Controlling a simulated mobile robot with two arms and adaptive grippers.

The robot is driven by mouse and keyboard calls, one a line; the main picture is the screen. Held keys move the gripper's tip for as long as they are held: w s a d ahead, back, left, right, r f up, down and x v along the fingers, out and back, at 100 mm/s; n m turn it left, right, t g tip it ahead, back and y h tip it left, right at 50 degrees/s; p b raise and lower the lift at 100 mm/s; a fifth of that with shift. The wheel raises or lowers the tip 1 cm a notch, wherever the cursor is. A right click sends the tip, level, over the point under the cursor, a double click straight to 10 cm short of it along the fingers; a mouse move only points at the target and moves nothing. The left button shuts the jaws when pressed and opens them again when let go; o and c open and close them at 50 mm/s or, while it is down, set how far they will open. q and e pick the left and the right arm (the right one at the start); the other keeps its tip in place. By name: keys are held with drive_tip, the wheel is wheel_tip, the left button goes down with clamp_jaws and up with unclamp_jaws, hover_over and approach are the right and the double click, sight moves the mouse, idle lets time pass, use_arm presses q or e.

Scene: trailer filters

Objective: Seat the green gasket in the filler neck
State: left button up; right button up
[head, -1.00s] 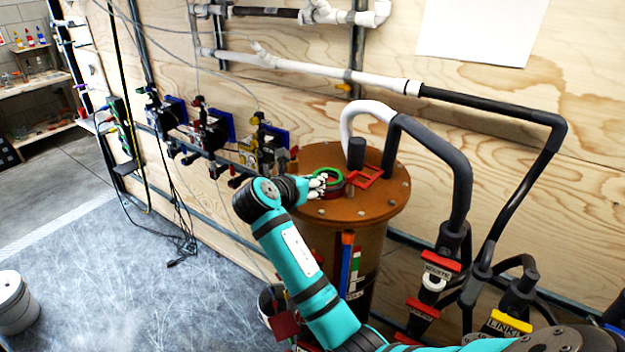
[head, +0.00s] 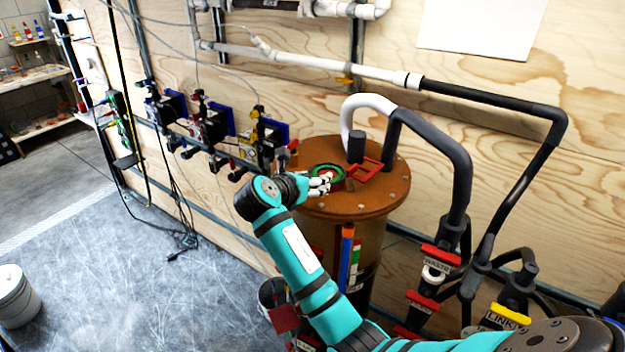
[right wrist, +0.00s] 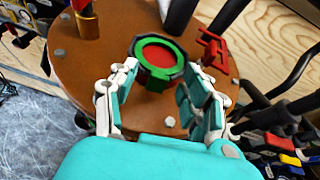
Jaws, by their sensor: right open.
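The green gasket (right wrist: 157,73) is a ring with a small tab on its near side. It lies flat at the mouth of the filler neck (right wrist: 135,58), whose dark rim shows around it and whose red inside shows through it. I cannot tell how deep it sits. In the head view the green gasket (head: 317,170) is partly behind my fingers. My right gripper (right wrist: 158,80) is open, its fingers apart on both sides of the gasket's near part. It also shows in the head view (head: 321,182). My left gripper is not in view.
The neck stands on a round brown drum lid (head: 383,197) with bolts. A thick black and white hose (head: 440,150) arches over the lid's right side. Valves (head: 215,125) line the wall at left.

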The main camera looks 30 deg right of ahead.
drive_tip(key=v, duration=1.2)
drive_tip(key=shift+f, duration=0.1)
drive_tip(key=w+a+f+t+y+b, duration=0.1)
drive_tip(key=w+f+y+b, duration=0.1)
drive_tip(key=f, duration=1.2)
drive_tip(key=w+a+f+y+b, duration=0.1)
drive_tip(key=a+f+y+b, duration=0.15)
drive_tip(key=f, duration=1.05)
drive_tip(key=s+a+f+m+y+b, duration=0.1)
drive_tip(key=s+f, duration=0.2)
drive_tip(key=f, duration=0.5)
drive_tip(key=s+f+m+g+y+b, duration=0.1)
drive_tip(key=s+f+m, duration=0.1)
drive_tip(key=f, duration=0.6)
drive_tip(key=s+a+f+m+y+b, duration=0.1)
drive_tip(key=s+f, duration=0.2)
drive_tip(key=f, duration=0.5)
drive_tip(key=s+f+m+g+y+b, duration=0.45)
drive_tip(key=s+f+m, duration=0.65)
drive_tip(key=s+f, duration=1.6)
drive_tip(key=s+f+m+b, duration=0.1)
drive_tip(key=s+f+m, duration=0.1)
drive_tip(key=s, duration=0.6)
drive_tip(key=s+d+f+m+b, duration=0.1)
drive_tip(key=s+m, duration=0.3)
drive_tip(key=s, duration=0.4)
drive_tip(key=shift+d+f, duration=0.35)
drive_tip(key=shift+f, duration=0.45)
